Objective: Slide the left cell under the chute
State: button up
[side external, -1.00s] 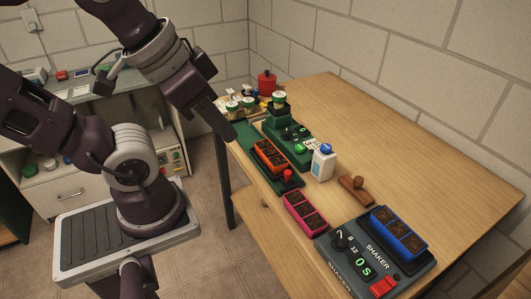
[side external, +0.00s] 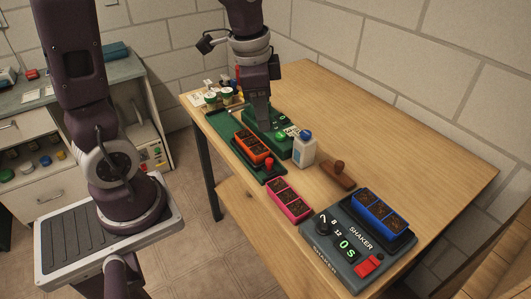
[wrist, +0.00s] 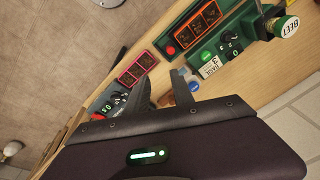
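The orange tray (side external: 263,161) with soil-filled cells sits in the long green base at the table's left edge; it also shows at the top of the wrist view (wrist: 212,31). A red knob (side external: 268,163) stands at the tray's near end, also in the wrist view (wrist: 171,50).
A wooden stamp (side external: 338,176), a pink tray (side external: 290,201) and a grey shaker (side external: 333,252) bearing a blue tray (side external: 376,212) lie nearer. The table's back right is clear.

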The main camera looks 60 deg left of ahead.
aim_at(269, 159)
jog(key=w+a+f+m, duration=0.1)
jog(key=f, duration=0.2)
jog(key=w+a+f+m+g, duration=0.1)
jog(key=f, duration=0.2)
jog(key=w+a+f+g, duration=0.1)
jog(key=w+f, duration=0.1)
jog(key=f, duration=0.1)
jog(key=shift+w+a+f+m, duration=0.1)
jog(key=shift+a+f+m, duration=0.1)
jog(key=shift+m, duration=0.2)
notch_tip(269, 159, down, 8)
jog(key=shift+r, duration=0.25)
jog(key=shift+c, duration=0.2)
grip_shut()
jog(key=shift+w+a+r, duration=0.1)
jog(key=shift+a, duration=0.05)
